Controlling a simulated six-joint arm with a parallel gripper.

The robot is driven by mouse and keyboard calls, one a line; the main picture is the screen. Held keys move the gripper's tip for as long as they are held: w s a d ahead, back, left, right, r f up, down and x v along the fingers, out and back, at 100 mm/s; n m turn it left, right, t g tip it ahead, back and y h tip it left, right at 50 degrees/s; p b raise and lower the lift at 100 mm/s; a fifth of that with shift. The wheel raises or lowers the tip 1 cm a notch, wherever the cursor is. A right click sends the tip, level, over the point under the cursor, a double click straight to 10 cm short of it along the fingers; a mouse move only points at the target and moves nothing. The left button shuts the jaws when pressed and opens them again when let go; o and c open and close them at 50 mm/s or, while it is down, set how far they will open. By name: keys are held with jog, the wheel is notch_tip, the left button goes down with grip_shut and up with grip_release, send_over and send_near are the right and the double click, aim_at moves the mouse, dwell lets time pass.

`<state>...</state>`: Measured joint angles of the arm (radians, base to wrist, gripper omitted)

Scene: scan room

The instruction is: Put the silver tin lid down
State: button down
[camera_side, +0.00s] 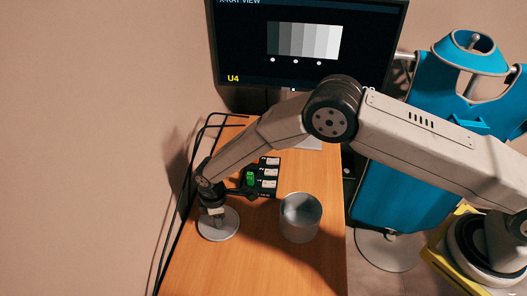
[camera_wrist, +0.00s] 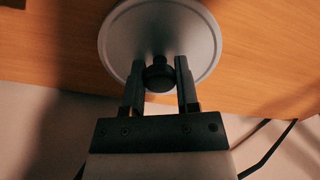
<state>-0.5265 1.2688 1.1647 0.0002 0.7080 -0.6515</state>
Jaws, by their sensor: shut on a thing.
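The silver tin lid (camera_side: 219,229) is a round grey disc at the left of the wooden desk in the side view. In the wrist view the lid (camera_wrist: 120,38) fills the upper middle, with a dark round knob (camera_wrist: 159,76) at its centre. My gripper (camera_wrist: 159,80) is shut on the knob, with one finger on each side. In the side view my gripper (camera_side: 216,212) points down over the lid. I cannot tell whether the lid touches the desk. An open silver tin (camera_side: 300,218) stands upright to the right of the lid, apart from it.
Behind the lid is a black panel with white labelled blocks (camera_side: 270,172) and a green part (camera_side: 250,178). Black cables (camera_side: 180,205) run along the desk's left edge. A monitor (camera_side: 300,45) stands at the back. A blue apron (camera_side: 405,170) hangs right of the desk (camera_side: 265,275), whose front is clear.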

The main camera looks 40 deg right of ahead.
jog(key=shift+f, duration=0.15)
jog(key=shift+c, duration=1.8)
grip_release()
notch_tip(320, 180, up, 12)
